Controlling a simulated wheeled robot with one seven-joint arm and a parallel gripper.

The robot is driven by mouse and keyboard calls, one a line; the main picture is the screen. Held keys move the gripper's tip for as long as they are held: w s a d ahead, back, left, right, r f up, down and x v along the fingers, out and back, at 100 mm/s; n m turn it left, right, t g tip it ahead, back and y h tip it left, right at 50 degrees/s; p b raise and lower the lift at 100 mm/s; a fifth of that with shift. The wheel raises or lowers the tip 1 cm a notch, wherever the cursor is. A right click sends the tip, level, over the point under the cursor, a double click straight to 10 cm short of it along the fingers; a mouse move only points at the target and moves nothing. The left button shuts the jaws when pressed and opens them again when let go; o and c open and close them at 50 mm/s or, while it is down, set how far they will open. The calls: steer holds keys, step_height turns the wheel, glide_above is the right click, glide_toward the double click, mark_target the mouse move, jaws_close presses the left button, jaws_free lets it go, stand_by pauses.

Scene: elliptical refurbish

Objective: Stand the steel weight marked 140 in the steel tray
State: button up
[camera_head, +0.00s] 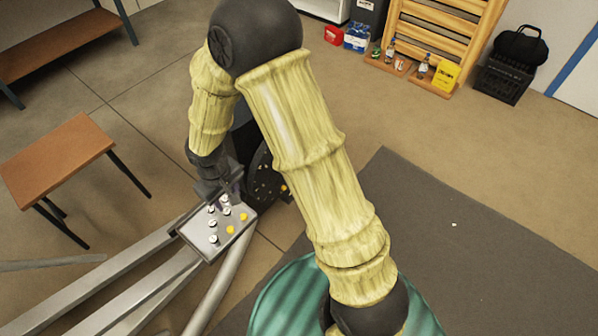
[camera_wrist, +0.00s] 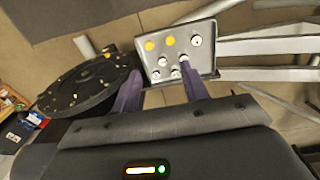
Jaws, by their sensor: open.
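The steel tray (camera_head: 228,244) sits on pale beams at the lower left of the head view and also shows at the top of the wrist view (camera_wrist: 206,58). Several small white-topped weights stand in it, one of them (camera_wrist: 195,41) near the right edge in the wrist view. Two yellow-topped pieces (camera_head: 231,230) (camera_wrist: 149,45) are also in the tray. The markings are too small to read, so I cannot tell which is 140. My gripper (camera_head: 222,190) is open above the tray's far end. In the wrist view its fingers (camera_wrist: 160,74) are apart, the right fingertip overlapping one white-topped weight.
A black round disc (camera_head: 265,178) with small pieces on it stands beside the tray, close to my gripper. A brown-topped stool (camera_head: 57,157) is at the left. A green ribbed round top (camera_head: 285,295) is at the bottom. A dark mat (camera_head: 450,240) covers open floor at right.

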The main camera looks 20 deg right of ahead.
steer(key=s+d+r+m+t, duration=0.1)
steer(key=s+d+r+m, duration=0.2)
steer(key=d+r, duration=0.3)
steer(key=s+d+r+m+t, duration=0.1)
steer(key=s+d+r+m, duration=0.2)
steer(key=d, duration=0.8)
step_height(320, 180, up, 4)
steer(key=shift+s+d+f, duration=0.1)
steer(key=shift+s+d, duration=0.2)
steer(key=shift+s, duration=0.85)
